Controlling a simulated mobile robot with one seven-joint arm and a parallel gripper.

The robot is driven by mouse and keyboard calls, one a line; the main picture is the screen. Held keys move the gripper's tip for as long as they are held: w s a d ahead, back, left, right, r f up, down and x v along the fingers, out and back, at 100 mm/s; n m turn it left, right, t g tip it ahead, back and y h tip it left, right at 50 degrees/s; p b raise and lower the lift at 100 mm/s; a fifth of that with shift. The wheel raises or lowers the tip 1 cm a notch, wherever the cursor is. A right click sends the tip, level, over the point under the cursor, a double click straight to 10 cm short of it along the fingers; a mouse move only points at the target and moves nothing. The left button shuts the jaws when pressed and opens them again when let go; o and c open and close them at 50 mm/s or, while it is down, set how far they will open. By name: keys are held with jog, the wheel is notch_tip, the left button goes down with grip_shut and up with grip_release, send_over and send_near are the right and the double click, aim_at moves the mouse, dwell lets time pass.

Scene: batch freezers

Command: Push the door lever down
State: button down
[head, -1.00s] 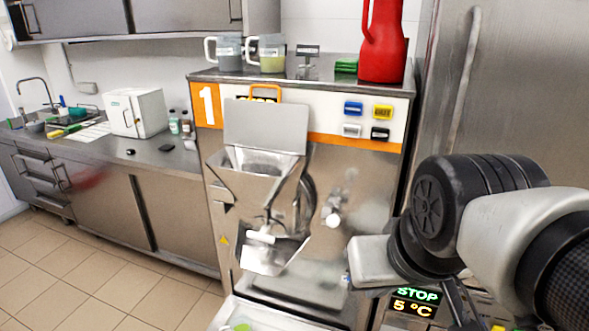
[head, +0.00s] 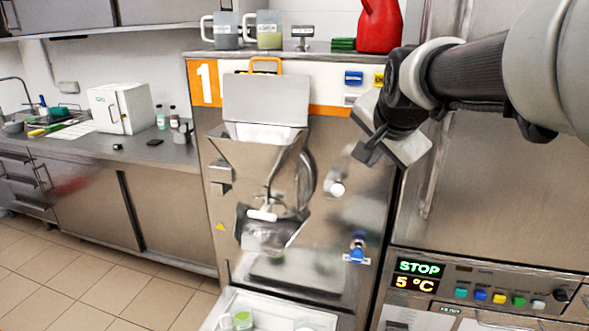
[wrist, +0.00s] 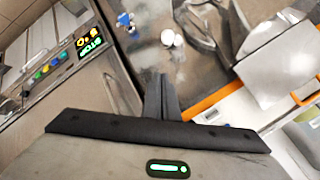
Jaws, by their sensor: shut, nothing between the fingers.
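Batch freezer 1 has a steel front (head: 340,225) with a hopper (head: 262,150). A lever with a white grip (head: 263,214) sits at the discharge door (head: 268,235) below the hopper. A white round knob (head: 337,189) sticks out to its right, and it also shows in the wrist view (wrist: 168,38). I cannot tell for sure which of these is the door lever. My gripper (head: 366,152) is shut and empty, up and right of the knob, apparently apart from it. Its closed fingers (wrist: 161,97) show in the wrist view with nothing between them.
A blue valve (head: 357,248) sits lower right on the front. The lid (head: 265,98) stands up above the hopper. A control panel (head: 490,290) is at lower right. A white tray (head: 275,312) lies below.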

aim_at(337, 190)
jog(key=shift+w+d+m, duration=0.25)
jog(key=shift+w+m, duration=0.15)
jog(key=shift+w, duration=0.3)
jog(key=w+a+f, duration=0.2)
jog(key=w+f, duration=0.4)
jog(key=f, duration=0.3)
jog(key=shift+w+a+f+b, duration=0.15)
jog(key=shift+w+a+b, duration=0.05)
jog(key=shift+a+b, duration=0.2)
